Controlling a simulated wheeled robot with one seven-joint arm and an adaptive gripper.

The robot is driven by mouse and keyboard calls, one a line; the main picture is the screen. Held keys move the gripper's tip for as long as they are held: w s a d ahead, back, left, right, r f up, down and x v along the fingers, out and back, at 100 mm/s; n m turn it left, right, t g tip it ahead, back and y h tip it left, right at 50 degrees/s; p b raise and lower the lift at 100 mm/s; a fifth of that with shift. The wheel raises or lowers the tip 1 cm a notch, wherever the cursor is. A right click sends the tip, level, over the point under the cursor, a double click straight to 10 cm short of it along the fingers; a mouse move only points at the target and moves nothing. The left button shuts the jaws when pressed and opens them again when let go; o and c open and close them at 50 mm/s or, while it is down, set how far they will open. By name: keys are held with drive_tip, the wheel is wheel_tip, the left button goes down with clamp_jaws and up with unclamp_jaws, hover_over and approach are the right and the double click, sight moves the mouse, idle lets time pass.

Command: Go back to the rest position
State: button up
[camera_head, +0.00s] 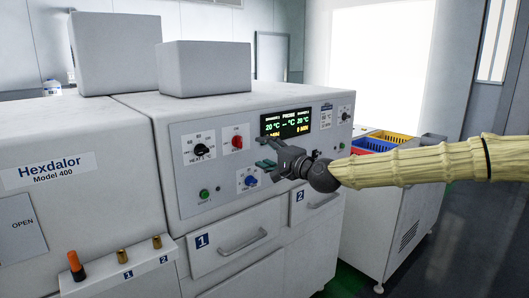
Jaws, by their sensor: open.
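My arm (420,167) in a cream sleeve reaches in from the right edge. My gripper (268,157) is dark grey and points left, in front of the control panel (223,145) of a white machine. Its fingers appear apart and hold nothing that I can see. They show just below the green-lit display (286,124) and above a blue knob (248,181). Whether the fingers touch the panel cannot be told.
Two drawers, marked 1 (230,250) and 2 (318,203), are closed below the panel. A Hexdalor unit (60,215) stands left, with an orange-topped peg (76,265) in front. Yellow (392,138), blue (374,145) and red (358,151) crates sit on a cabinet (405,220). Dark floor is open at right.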

drive_tip(key=s+a+f+n+g+h, duration=0.15)
drive_tip(key=s+f, duration=0.35)
drive_tip(key=f, duration=0.7)
drive_tip(key=s+a+f+n+g, duration=0.1)
drive_tip(key=s+a+f+g, duration=0.3)
drive_tip(key=f, duration=0.8)
drive_tip(key=s+f+n+g+h, duration=0.1)
drive_tip(key=s+f, duration=0.5)
drive_tip(key=f, duration=0.7)
drive_tip(key=s+d+f+n+g+h, duration=0.2)
drive_tip(key=s+d+f+g+h, duration=0.15)
drive_tip(key=s+f, duration=1.25)
drive_tip(key=s+d+f+n+g+h, duration=0.1)
drive_tip(key=s+d+f, duration=0.2)
drive_tip(key=s+d, duration=0.3)
drive_tip(key=s+d+f+n+g+h, duration=0.2)
drive_tip(key=s+d+f, duration=0.2)
drive_tip(key=s, duration=0.8)
drive_tip(key=s+d+f+n+g+h, duration=0.1)
drive_tip(key=s+d+f+n, duration=0.1)
drive_tip(key=s+d, duration=0.6)
drive_tip(key=shift+s+f+g+h, duration=0.3)
drive_tip(key=shift+s+f, duration=0.3)
drive_tip(key=shift+f, duration=0.1)
drive_tip(key=shift+a, duration=0.1)
